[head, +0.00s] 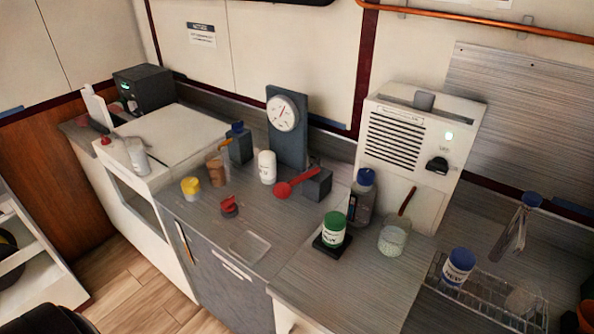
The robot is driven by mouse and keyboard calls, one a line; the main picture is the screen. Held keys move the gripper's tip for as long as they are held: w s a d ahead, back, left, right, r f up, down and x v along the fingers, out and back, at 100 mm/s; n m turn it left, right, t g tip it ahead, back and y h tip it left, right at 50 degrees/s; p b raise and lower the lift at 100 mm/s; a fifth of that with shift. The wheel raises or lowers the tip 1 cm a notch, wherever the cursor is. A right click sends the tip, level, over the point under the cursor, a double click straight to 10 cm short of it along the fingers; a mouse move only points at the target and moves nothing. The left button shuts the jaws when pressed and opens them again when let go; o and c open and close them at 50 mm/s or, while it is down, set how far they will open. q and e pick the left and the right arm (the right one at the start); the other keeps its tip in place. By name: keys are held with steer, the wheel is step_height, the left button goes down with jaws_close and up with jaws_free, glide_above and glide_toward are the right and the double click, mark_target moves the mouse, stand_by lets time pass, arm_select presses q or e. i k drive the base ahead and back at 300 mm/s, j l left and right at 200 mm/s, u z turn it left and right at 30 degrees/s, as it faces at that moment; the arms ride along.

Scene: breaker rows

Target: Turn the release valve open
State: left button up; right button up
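A red lever (298,182) with a round end sits by a dark box (318,186) on the grey counter and looks like the release valve's handle. It slants up to the right. A round white gauge (284,113) with a red needle is mounted on a dark upright panel (289,152) just behind it. A smaller red knob-like piece (229,206) stands nearer the counter's front; I cannot tell whether it belongs to the valve. Neither of my grippers shows in the head view.
A white bottle (267,167) stands left of the lever. A dark bottle with a blue cap (362,198), a green-lidded jar (333,230) and a glass beaker (393,236) stand to its right. A white vented unit (414,150) rises behind. The counter's front middle is mostly clear.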

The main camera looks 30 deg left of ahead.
mark_target(228, 205)
steer(key=u, duration=1.15)
